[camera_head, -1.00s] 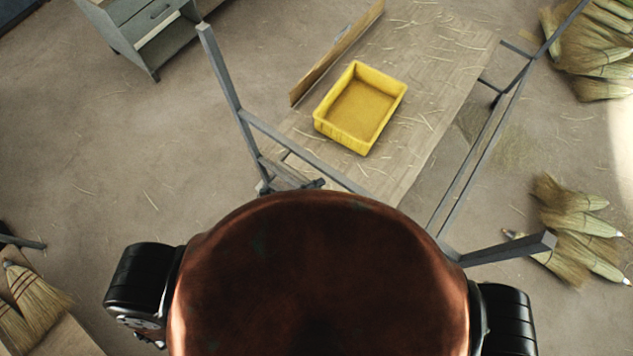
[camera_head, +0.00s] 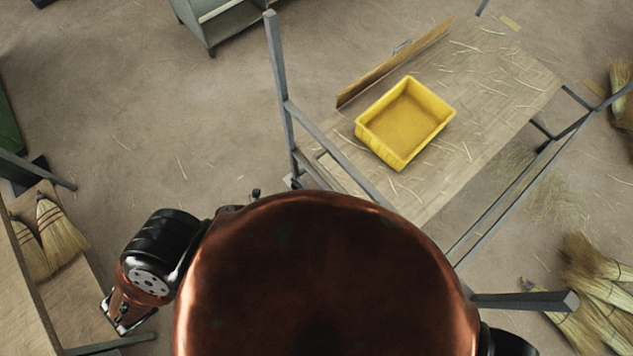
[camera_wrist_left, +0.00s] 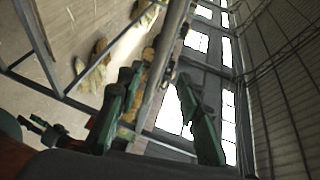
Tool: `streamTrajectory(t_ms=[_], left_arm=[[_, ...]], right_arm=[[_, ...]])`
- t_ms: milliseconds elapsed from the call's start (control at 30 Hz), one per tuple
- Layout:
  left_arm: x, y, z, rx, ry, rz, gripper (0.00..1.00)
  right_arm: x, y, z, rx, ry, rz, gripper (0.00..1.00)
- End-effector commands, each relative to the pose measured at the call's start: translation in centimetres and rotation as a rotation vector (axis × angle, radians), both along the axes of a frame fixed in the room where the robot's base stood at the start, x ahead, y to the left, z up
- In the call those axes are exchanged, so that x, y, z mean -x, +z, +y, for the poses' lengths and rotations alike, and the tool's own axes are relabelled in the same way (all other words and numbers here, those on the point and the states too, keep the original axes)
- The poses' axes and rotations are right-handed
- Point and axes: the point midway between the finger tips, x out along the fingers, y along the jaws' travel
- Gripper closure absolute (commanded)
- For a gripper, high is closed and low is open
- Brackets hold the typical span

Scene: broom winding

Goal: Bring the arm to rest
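In the left wrist view, the two green and black fingers of my left gripper (camera_wrist_left: 160,112) stand apart, with nothing held between them that I can see. A grey beam and brownish shapes show behind the fingers. In the head view, my left arm (camera_head: 152,268) hangs bent beside my copper-coloured body at the lower left, and its gripper is hidden there. Only a bit of my right arm (camera_head: 508,342) shows at the bottom right; its gripper is not seen.
A yellow tray (camera_head: 377,153) sits on a straw-strewn wooden bench (camera_head: 490,95) with grey metal uprights (camera_head: 279,80) close ahead. Brooms (camera_head: 62,232) lie on a shelf at left. Broom heads (camera_head: 598,290) lie at right. A grey cabinet (camera_head: 215,28) stands behind. Floor at left is open.

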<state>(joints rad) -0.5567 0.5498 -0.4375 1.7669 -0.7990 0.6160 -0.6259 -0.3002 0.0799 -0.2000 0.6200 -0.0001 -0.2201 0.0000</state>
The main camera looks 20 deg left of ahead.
Motion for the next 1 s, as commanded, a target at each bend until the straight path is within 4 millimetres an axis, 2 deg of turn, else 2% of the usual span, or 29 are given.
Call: streamTrajectory(t_ms=[500,567,633,667,767,867,900,967,1000], left_arm=[[0.0,0.0,0.0,-0.001,0.000,0.001,0.67],[-0.2,-0.4,0.2,0.001,0.008,0.007,0.67],[-0.6,-1.6,0.8,0.004,0.035,0.031,0.67],[-1.0,-2.5,1.2,0.005,0.055,0.049,0.67],[-2.4,-6.7,3.6,0.023,0.157,0.137,0.67],[-3.9,-12.7,7.0,0.053,0.304,0.265,0.67],[-4.2,-15.3,8.5,0.067,0.369,0.319,0.67],[-4.5,-19.1,10.8,0.089,0.466,0.402,0.67],[-4.4,-21.7,12.2,0.107,0.530,0.458,0.67]], right_arm=[[0.0,0.0,0.0,0.000,0.000,0.000,0.60],[0.0,-0.1,0.1,0.000,0.000,0.000,0.60],[0.0,-0.5,0.1,-0.001,0.000,0.000,0.60],[0.0,-0.7,0.1,-0.001,0.000,0.000,0.60],[0.0,-1.8,0.1,-0.001,-0.001,0.000,0.60],[0.1,-3.2,0.1,-0.001,-0.001,0.001,0.60],[0.1,-3.8,0.0,-0.001,-0.001,0.002,0.60],[0.1,-4.6,0.1,-0.001,-0.001,0.002,0.60],[0.2,-5.2,0.1,-0.001,-0.001,0.003,0.60]])
